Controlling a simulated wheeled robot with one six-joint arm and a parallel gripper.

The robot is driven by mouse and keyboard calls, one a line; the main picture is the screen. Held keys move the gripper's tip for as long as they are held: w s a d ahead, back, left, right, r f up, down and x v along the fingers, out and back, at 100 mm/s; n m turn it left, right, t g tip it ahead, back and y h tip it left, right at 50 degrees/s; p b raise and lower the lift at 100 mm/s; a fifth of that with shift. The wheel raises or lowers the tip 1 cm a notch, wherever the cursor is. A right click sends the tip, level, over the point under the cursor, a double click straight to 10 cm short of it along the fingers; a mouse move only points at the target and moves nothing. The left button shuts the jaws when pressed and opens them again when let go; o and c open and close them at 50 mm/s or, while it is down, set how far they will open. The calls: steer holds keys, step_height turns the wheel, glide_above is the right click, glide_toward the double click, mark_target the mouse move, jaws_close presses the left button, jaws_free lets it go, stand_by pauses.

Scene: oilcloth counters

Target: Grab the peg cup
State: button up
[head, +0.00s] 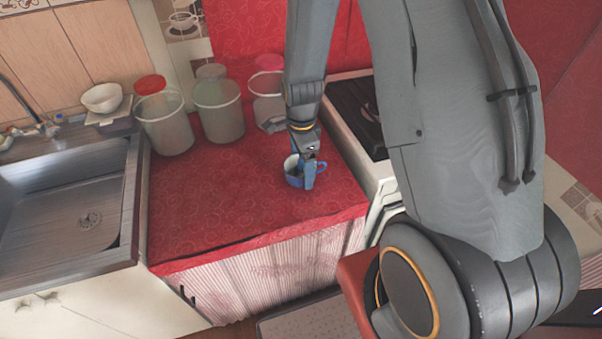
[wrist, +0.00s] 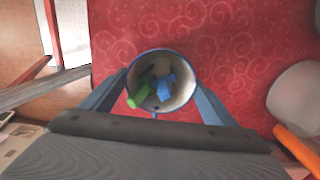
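The peg cup is a blue cup (head: 293,171) with a pale inside, upright on the red counter beside the stove. In the wrist view, the cup (wrist: 135,73) is seen from above, with green and blue pegs (wrist: 153,91) inside. My gripper (head: 308,172) points down at the cup; one finger hides part of it. In the wrist view, the fingers of my gripper (wrist: 161,88) flank the cup on its left and right, close to its wall. The cup's rim hides the fingertips, so I cannot tell whether they press on it.
Several clear containers stand along the back of the red counter (head: 210,225), one with a red lid (head: 150,84). A metal sink (head: 60,225) lies left and a stove (head: 352,112) right. The front left of the counter is clear.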

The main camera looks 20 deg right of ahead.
steer(key=c, duration=0.7)
steer(key=shift+r, duration=0.15)
